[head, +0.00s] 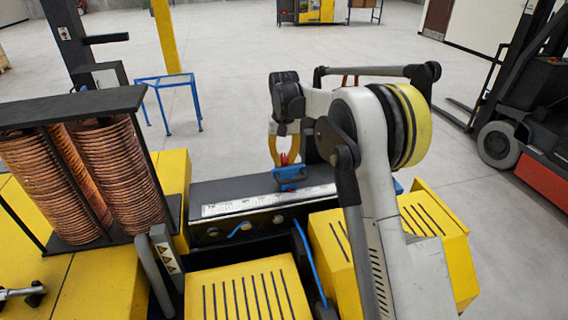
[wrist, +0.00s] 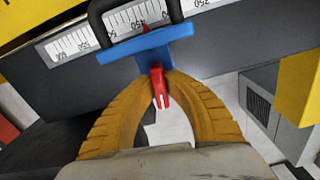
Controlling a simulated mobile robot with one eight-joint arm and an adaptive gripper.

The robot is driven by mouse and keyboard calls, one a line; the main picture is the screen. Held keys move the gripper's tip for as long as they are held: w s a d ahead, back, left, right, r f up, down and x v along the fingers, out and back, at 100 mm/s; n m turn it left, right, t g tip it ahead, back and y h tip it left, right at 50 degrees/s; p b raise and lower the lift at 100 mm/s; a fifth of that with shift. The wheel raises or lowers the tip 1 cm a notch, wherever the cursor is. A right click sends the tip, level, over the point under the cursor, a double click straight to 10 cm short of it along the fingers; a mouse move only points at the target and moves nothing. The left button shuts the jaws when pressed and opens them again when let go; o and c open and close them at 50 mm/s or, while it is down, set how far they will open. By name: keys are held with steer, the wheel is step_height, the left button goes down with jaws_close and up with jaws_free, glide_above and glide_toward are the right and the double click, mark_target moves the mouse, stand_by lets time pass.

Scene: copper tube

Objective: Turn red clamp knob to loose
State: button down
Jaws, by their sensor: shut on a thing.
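The red clamp knob (wrist: 160,88) shows in the wrist view, below a blue clamp block (wrist: 150,46) on a rail with a printed scale. My gripper (wrist: 156,78) has its two yellow-brown fingers on either side of the knob, with their tips closed on its upper part. In the head view the knob (head: 284,158) is a small red spot between the fingers, just above the blue clamp block (head: 290,173). My gripper (head: 286,160) reaches down to it from above. The fingers partly cover the knob.
The scale rail (head: 265,201) runs along a dark machine bed. Copper tube coils (head: 112,175) stand at the left. Yellow machine covers (head: 250,292) lie in front. A blue-framed table (head: 168,82) and a forklift (head: 525,110) stand farther off on open floor.

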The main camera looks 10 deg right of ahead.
mark_target(284, 157)
steer(key=shift+n, duration=0.6)
steer(key=c, duration=1.4)
jaws_free()
steer(key=shift+r, duration=0.1)
step_height(284, 157, up, 12)
steer(key=shift+f, duration=0.1)
